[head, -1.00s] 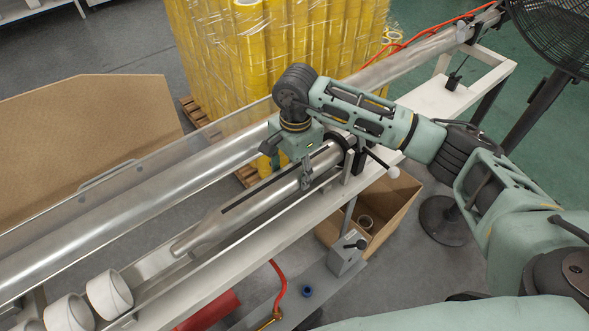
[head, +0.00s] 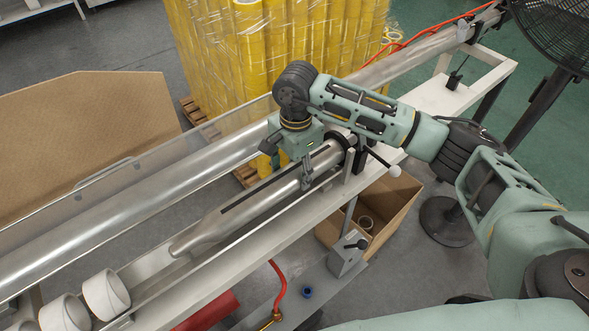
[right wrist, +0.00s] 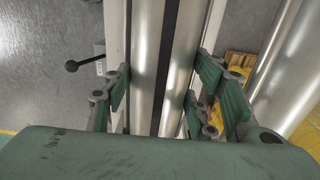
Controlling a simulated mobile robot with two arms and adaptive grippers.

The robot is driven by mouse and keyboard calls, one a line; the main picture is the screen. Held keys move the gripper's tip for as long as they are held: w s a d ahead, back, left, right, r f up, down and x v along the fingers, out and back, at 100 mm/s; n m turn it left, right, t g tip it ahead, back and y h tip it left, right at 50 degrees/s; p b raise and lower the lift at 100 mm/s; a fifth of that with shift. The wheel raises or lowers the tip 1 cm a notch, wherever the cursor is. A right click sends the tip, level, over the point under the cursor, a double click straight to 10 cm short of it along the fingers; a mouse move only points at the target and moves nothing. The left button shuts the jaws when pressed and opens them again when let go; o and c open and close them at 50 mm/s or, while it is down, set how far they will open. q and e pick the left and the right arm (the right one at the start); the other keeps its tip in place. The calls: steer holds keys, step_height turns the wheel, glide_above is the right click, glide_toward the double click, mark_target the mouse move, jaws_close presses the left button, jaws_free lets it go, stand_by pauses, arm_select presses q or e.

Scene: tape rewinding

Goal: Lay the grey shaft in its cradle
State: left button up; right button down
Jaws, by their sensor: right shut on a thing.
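The grey shaft (head: 245,214) is a long metal bar with a dark slot along it and a narrowed near end. It lies lengthwise along the pale trough-like cradle (head: 141,272). Its far end is by a black collar (head: 352,152). I cannot tell whether the shaft rests on the cradle or sits just above it. My right gripper (head: 305,172) reaches down over the far half of the shaft and is shut on it. In the right wrist view the shaft (right wrist: 173,60) runs between the fingers (right wrist: 155,98). My left gripper is not in view.
Several white rings (head: 106,294) sit at the near end of the trough. A long shiny roller (head: 130,218) runs parallel behind the shaft. A lever with a white knob (head: 394,171) sticks out at the right. A cardboard box (head: 398,210) stands below, and wrapped yellow rolls (head: 240,60) stand behind.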

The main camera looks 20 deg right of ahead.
steer(key=shift+d+f+b, duration=0.1)
steer(key=shift+f+b, duration=0.05)
steer(key=shift+b, duration=0.3)
stand_by(0.6)
steer(key=c, duration=0.7)
jaws_free()
steer(key=shift+o, duration=0.2)
step_height(320, 180, up, 12)
stand_by(0.5)
